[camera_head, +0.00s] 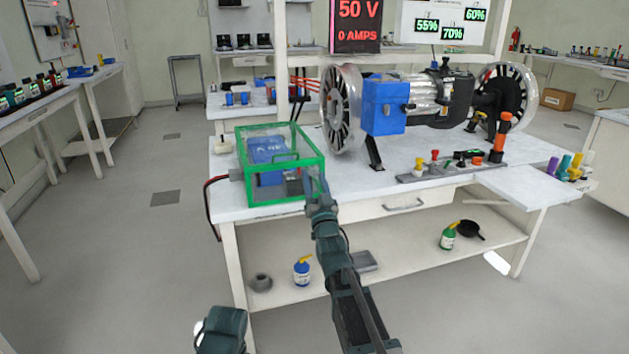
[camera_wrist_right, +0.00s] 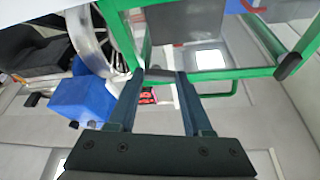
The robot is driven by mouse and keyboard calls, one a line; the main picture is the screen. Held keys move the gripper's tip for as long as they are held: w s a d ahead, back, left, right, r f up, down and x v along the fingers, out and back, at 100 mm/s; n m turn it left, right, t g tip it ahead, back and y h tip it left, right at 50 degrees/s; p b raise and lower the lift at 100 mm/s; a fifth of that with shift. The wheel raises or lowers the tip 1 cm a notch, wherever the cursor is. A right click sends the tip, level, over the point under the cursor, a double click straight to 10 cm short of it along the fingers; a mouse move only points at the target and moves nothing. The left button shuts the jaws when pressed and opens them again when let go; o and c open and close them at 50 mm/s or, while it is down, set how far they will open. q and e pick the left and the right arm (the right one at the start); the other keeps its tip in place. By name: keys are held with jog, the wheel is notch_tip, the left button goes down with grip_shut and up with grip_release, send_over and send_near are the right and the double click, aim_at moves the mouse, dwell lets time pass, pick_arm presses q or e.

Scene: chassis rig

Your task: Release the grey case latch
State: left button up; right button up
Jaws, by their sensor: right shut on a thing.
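The clear case with a green frame (camera_head: 280,198) stands at the left end of the white workbench, with a blue block (camera_head: 268,150) inside. Its green edges also show at the top of the right wrist view (camera_wrist_right: 235,74). My right gripper (camera_head: 312,180) is at the case's front right corner. In the right wrist view, my right gripper (camera_wrist_right: 160,78) has its fingertips on either side of a small grey piece, the grey latch (camera_wrist_right: 158,73), at the green edge. The gripper is shut on it. In the head view the latch is hidden behind the fingers.
A motor rig with a blue housing (camera_head: 384,104) and spoked wheels stands right of the case on the workbench (camera_head: 360,190). A rack of small coloured tools (camera_head: 450,167) lies at the front. A blue bottle (camera_head: 302,272) stands on the lower shelf. The left floor is clear.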

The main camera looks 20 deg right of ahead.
grip_shut()
jog(key=shift+d+n+y, duration=0.1)
jog(key=shift+n+y, duration=0.5)
jog(key=shift+n, duration=0.5)
jog(key=shift+n+y, duration=0.6)
jog(key=shift+n, duration=0.6)
jog(key=o, duration=1.1)
grip_release()
jog(key=shift+s+f, duration=0.1)
jog(key=shift+f, duration=0.05)
